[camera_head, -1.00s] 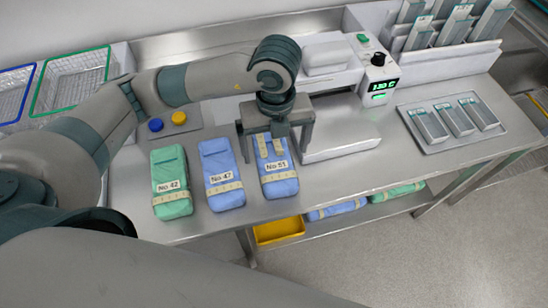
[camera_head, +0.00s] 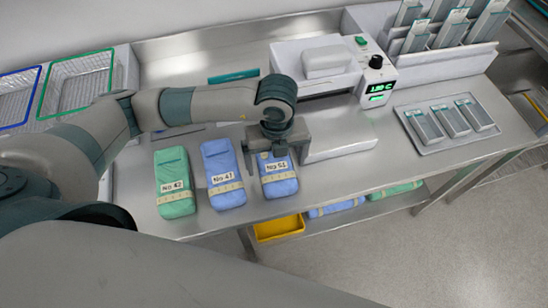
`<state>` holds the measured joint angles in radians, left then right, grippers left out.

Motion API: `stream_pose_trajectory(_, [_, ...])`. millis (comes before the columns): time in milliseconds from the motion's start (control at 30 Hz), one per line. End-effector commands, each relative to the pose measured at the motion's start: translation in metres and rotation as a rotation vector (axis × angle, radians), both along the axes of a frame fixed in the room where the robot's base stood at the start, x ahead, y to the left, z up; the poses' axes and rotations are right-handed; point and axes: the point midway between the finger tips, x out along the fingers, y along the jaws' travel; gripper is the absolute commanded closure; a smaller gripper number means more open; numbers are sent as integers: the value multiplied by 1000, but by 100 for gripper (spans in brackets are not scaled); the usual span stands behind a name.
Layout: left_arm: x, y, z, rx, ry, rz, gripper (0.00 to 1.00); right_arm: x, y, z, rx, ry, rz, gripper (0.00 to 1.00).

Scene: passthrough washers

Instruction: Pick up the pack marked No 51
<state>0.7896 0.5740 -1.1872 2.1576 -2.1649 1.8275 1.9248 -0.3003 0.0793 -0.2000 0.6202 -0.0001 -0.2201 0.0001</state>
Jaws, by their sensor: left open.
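The blue pack marked No 51 (camera_head: 279,184) lies on the steel table, the rightmost of three packs in a row. Its label and ruled tape show. My left gripper (camera_head: 273,152) is open over the pack's far end and hides that end. I cannot tell whether the fingers touch the pack. My right gripper is not in view.
A blue pack marked No 47 (camera_head: 222,183) and a green pack marked No 42 (camera_head: 174,191) lie to the left. A sealing machine (camera_head: 377,78) stands behind. A tray (camera_head: 424,147) with several slim packets lies right. A yellow bin (camera_head: 279,228) sits below the table edge.

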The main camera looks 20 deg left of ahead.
Motion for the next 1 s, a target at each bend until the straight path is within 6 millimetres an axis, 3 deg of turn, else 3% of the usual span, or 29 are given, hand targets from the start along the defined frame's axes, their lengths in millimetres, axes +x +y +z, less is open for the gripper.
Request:
stream_pose_trajectory(100, [1, 0, -10, 2, 3, 1, 6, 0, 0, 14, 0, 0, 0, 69])
stream_pose_trajectory(300, [1, -1, -31, 1, 3, 0, 6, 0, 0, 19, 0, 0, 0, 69])
stream_pose_trajectory(800, [1, -1, -33, 0, 0, 0, 6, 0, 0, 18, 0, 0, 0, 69])
stream_pose_trajectory(1000, [1, -1, -33, 0, 0, 0, 54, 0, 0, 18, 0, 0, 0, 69])
